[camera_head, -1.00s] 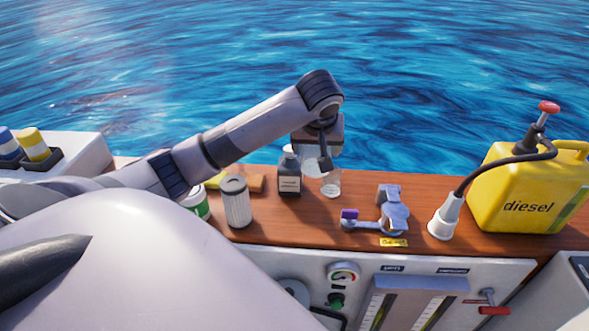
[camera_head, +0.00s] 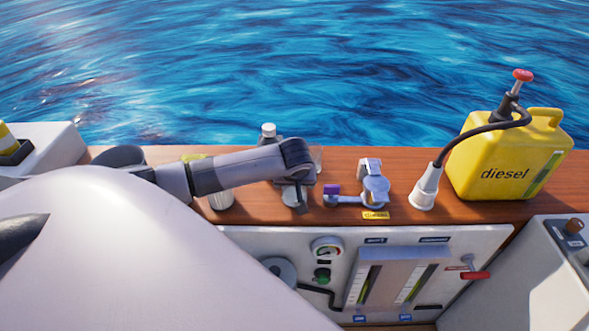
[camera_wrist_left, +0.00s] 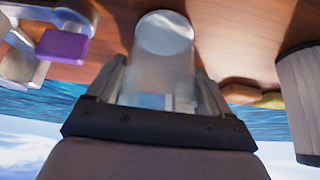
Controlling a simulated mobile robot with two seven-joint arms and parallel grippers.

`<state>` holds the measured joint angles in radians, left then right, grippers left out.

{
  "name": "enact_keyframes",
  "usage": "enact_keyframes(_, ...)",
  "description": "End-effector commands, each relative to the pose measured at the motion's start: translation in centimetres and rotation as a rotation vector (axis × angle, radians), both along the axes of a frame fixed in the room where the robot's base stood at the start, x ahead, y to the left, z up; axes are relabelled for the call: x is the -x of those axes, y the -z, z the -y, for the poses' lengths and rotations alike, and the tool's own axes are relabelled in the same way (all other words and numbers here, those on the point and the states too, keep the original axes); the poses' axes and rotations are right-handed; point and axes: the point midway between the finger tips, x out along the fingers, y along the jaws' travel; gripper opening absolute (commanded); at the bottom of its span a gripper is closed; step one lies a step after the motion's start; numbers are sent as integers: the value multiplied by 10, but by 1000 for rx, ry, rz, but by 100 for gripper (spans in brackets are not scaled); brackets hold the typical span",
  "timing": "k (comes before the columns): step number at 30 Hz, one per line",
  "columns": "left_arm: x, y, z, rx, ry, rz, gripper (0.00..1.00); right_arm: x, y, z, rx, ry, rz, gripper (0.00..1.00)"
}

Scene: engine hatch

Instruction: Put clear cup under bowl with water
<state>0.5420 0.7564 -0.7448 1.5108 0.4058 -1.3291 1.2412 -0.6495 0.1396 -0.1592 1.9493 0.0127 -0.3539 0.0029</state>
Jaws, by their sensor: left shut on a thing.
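The clear cup (camera_wrist_left: 165,60) stands between the fingers of my left gripper (camera_wrist_left: 162,75) in the left wrist view, which shows the scene upside down. The gripper is shut on it. In the head view the left gripper (camera_head: 297,194) is low at the wooden counter, and my arm hides most of the cup. I cannot tell whether the cup touches the counter. On the panel below, a grey housing (camera_head: 402,254) has two upright windows with yellowish liquid low in them. I cannot tell which bowl holds water. My right gripper is out of view.
A grey valve-like part with a purple piece (camera_head: 332,189) is just right of the gripper. A bottle (camera_head: 268,131) and a white filter (camera_head: 221,198) are behind my arm. A red lever (camera_head: 474,275) sticks out.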

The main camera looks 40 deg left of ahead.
Motion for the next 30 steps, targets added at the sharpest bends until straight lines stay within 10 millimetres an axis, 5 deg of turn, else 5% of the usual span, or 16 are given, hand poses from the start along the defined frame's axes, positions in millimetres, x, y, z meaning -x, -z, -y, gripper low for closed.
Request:
enact_keyframes(11,0,4,1,1,0,0,50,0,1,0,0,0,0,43)
enact_keyframes(12,0,4,1,1,0,0,90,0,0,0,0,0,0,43)
enact_keyframes(13,0,4,1,1,0,0,100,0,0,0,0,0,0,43)
enact_keyframes(23,0,-2,1,0,1,1,100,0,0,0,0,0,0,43)
enact_keyframes(30,12,-29,11,1,2,2,100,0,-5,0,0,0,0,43)
